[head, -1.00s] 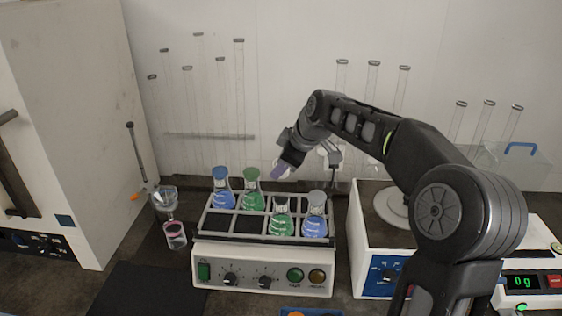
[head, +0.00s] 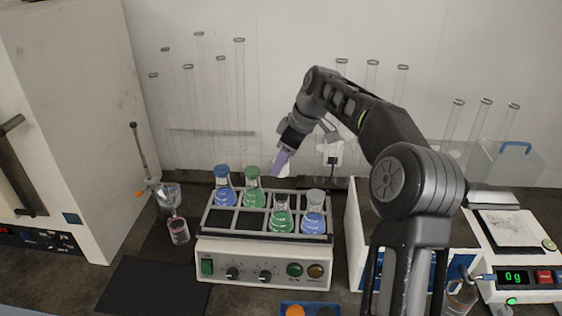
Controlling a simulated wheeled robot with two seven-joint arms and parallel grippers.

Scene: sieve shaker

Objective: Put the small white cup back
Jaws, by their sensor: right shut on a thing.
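My right gripper (head: 283,160) is raised behind the rack of flasks, its purple-tinted fingers pointing down. It is shut on a small pale thing at its fingertips, which looks like the small white cup (head: 283,171). The cup is small and partly covered by the fingers, so its tilt is hard to tell. It is held in the air beyond the back edge of the shaker (head: 262,262). My left gripper is out of view.
Blue and green flasks (head: 281,215) stand in the shaker's rack just in front of the gripper. A funnel stand with a small beaker (head: 179,231) is at left. A balance (head: 510,232) stands at right. A dark mat (head: 150,284) lies clear at front left.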

